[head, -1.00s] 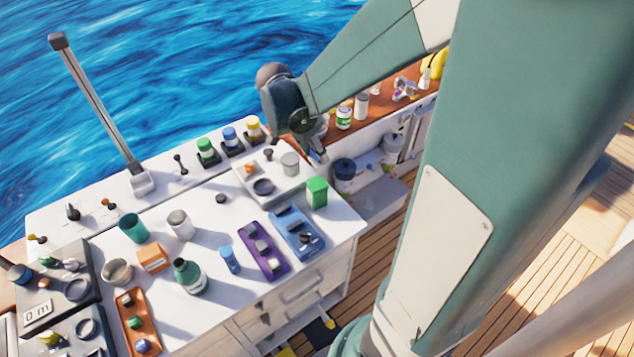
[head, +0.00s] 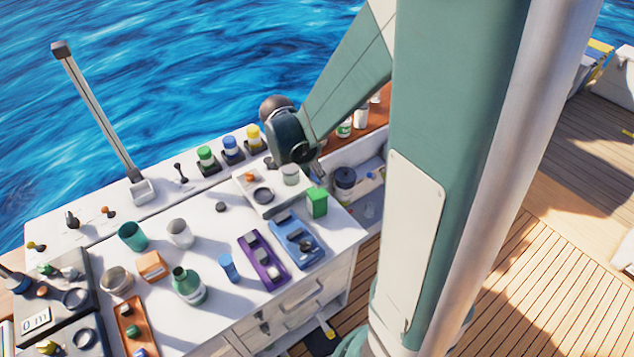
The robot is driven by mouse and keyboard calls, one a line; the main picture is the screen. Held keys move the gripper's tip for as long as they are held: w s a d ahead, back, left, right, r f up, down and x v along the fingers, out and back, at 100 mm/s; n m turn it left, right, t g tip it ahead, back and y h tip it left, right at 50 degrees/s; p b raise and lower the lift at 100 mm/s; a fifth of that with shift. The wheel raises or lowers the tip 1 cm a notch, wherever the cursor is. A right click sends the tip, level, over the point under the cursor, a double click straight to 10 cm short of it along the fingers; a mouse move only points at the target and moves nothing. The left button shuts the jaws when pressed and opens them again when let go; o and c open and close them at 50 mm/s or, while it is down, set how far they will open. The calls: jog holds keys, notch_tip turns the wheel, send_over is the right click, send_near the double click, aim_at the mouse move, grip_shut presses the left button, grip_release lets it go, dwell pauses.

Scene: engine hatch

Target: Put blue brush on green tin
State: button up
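A bright green upright box-shaped container (head: 317,203), which may be the green tin, stands near the right end of the white worktop. A jar with a green lid (head: 206,157) stands in the back row. The dark wrist of my arm is above the back right of the worktop, just behind and above the green container. My gripper (head: 315,172) is small and mostly hidden below the wrist. A small blue piece (head: 317,181) shows under it, just above the green container. I cannot tell whether this is the blue brush, or whether the fingers hold it.
A white tray (head: 281,208) with a dark ring and a grey cup is left of the green container. A blue tray (head: 312,253), a purple tray (head: 273,284), a blue cylinder (head: 228,267) and a green bottle (head: 187,284) stand in front. A tall post (head: 97,112) rises at the back left.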

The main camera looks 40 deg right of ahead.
aim_at(317, 182)
jog(key=shift+f, duration=2.1)
jog(key=shift+f, duration=0.2)
jog(key=shift+c, duration=0.2)
jog(key=o, duration=0.9)
jog(key=shift+r, duration=0.2)
jog(key=v, duration=1.2)
jog(key=shift+r, duration=0.15)
